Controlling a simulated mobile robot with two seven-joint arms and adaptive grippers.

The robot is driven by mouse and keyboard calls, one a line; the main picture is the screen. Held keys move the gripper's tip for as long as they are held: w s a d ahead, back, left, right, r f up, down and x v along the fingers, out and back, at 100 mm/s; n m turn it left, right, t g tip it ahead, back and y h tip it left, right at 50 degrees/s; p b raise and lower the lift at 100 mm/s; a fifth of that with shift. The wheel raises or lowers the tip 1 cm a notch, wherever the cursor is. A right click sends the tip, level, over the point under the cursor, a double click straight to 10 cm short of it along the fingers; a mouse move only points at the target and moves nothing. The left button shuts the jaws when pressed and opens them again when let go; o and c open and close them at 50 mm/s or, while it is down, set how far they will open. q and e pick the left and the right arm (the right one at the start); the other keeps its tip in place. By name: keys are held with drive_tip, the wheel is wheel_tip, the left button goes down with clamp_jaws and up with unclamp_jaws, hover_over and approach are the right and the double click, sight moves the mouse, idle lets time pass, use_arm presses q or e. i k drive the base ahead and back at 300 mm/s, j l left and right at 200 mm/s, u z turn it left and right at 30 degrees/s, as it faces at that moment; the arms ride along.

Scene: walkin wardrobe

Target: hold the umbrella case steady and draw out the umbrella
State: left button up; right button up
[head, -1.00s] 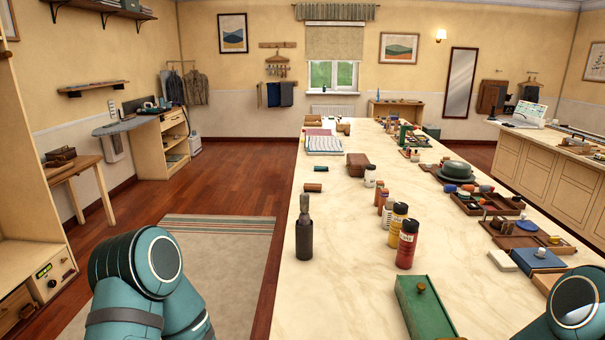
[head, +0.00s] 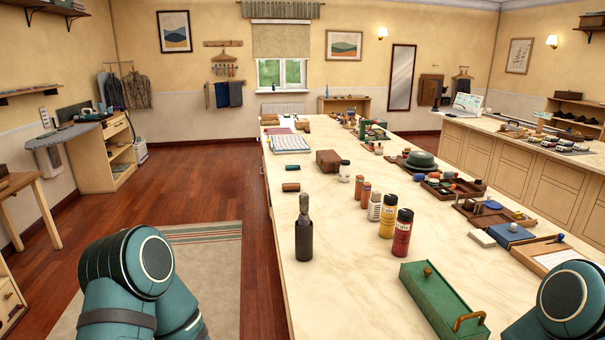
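The umbrella case (head: 304,243) is a dark upright cylinder near the left edge of the long marble-topped table. The umbrella (head: 304,205) stands in it, with its greyish upper part and handle sticking out of the top. Nothing touches either of them. Parts of my two arms show at the lower left and lower right of the head view. Both of my grippers are out of view.
The marble table (head: 330,270) has bare room around the case. To its right stand a yellow bottle (head: 394,221) and a red bottle (head: 403,234). A green box (head: 442,300) with a brass handle lies at the front right. A brown box (head: 328,161) sits farther back.

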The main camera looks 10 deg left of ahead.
sight(304, 218)
drive_tip(key=j+z, duration=0.4)
drive_tip(key=j, duration=0.55)
drive_tip(key=j+z, duration=0.35)
drive_tip(key=j, duration=0.65)
drive_tip(key=i+j+z, duration=0.1)
drive_tip(key=j+z, duration=0.3)
drive_tip(key=j, duration=0.55)
drive_tip(key=i+j+z, duration=0.2)
drive_tip(key=j, duration=0.25)
drive_tip(key=j+z, duration=0.15)
drive_tip(key=j, duration=0.3)
